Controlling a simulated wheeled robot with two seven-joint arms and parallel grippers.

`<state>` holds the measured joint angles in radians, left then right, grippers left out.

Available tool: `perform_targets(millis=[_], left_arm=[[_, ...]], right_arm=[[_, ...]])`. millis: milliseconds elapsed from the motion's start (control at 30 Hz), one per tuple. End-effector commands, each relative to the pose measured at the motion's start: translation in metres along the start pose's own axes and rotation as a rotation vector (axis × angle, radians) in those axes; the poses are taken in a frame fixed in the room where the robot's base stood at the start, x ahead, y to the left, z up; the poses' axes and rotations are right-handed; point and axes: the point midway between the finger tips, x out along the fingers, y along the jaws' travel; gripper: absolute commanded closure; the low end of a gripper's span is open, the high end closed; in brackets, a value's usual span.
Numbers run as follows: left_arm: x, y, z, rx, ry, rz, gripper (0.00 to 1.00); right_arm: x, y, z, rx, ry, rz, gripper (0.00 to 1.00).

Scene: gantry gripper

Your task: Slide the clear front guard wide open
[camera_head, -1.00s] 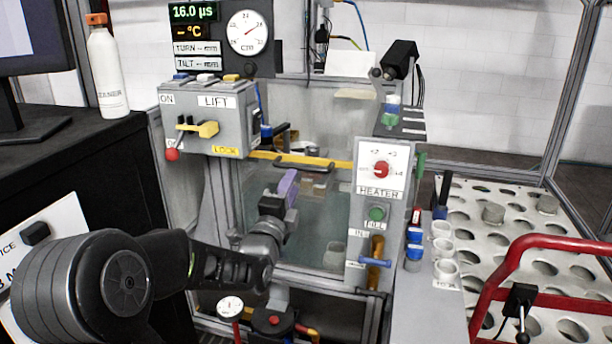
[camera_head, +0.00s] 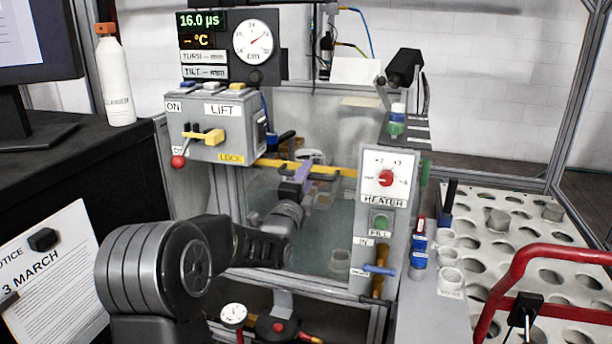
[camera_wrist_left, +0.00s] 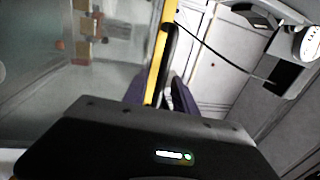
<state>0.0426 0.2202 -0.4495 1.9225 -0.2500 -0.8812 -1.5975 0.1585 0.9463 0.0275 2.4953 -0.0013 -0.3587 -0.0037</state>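The clear front guard (camera_head: 330,222) is a see-through pane across the front of the machine, between the lift box and the heater panel. A yellow bar (camera_head: 345,168) runs along its top edge, with a black handle (camera_head: 326,178) on it. My left gripper (camera_head: 302,171) has purple fingers and is at the handle, at the bar's height. In the left wrist view its fingers (camera_wrist_left: 160,94) are apart, with the yellow bar (camera_wrist_left: 158,45) and the black handle (camera_wrist_left: 171,50) lying between or just beyond them. Contact cannot be told. My right gripper is not in view.
The lift box (camera_head: 217,127) with yellow lever and red knob stands left of the guard. The heater panel (camera_head: 384,200) with a blue handle (camera_head: 379,270) stands right. A perforated table (camera_head: 510,225) and a red rail (camera_head: 515,270) are further right. A bottle (camera_head: 115,80) stands left.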

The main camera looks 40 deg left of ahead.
Motion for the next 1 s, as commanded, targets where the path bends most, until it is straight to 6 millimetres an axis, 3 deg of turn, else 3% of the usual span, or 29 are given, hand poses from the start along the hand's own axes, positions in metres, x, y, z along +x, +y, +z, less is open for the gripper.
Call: perform_targets(millis=[300, 700, 1000], left_arm=[[0.0029, 0.0004, 0.0, -0.001, 0.0, 0.001, 0.67], [0.0027, 0.0004, 0.0, -0.001, 0.0, 0.001, 1.0], [0.0027, 0.0006, 0.0, -0.001, 0.0, 0.001, 1.0]], right_arm=[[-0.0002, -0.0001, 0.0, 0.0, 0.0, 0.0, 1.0], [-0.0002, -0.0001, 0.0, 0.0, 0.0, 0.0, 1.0], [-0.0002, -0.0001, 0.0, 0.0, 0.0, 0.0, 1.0]])
